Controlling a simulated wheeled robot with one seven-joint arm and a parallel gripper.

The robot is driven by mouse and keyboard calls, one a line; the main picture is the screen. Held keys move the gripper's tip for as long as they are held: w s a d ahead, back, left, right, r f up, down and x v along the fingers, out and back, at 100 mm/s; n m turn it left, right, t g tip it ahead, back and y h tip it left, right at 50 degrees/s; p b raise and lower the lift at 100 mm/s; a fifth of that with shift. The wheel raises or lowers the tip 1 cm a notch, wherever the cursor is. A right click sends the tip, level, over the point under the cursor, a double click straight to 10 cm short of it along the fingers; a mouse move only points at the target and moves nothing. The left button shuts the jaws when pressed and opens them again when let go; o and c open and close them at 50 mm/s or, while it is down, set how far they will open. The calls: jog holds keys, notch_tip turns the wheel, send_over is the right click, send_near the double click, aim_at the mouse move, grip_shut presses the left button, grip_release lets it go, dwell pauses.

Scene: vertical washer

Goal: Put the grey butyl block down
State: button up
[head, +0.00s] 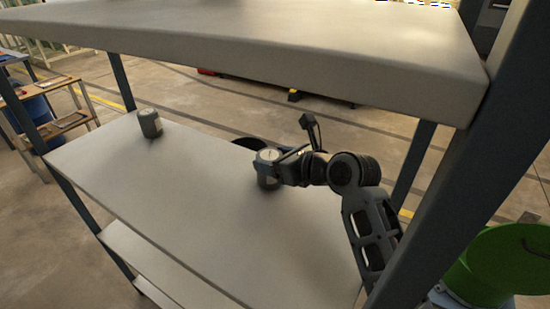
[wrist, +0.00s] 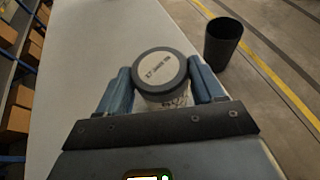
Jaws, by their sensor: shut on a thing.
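The grey butyl block (wrist: 160,73) is a short grey cylinder with a pale round label on top; the print is too small to read surely. My gripper (wrist: 162,88) has one blue finger on each side of it and is shut on it. In the head view the grey butyl block (head: 267,172) is upright at my gripper (head: 281,171), over the right half of the middle shelf (head: 200,200). I cannot tell whether its base touches the shelf. My gripper hides part of its side.
A similar grey cylinder (head: 150,123) stands on the shelf at the far left. The shelf between the two is clear. A thick upper shelf (head: 280,50) hangs above, with dark posts (head: 460,160) at the corners. A black bin (wrist: 222,43) is beyond the shelf's edge.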

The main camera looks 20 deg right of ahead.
jog(key=o, duration=1.3)
jog(key=shift+f, duration=0.1)
jog(key=shift+c, duration=0.2)
jog(key=b+v, duration=0.1)
jog(key=v, duration=1.1)
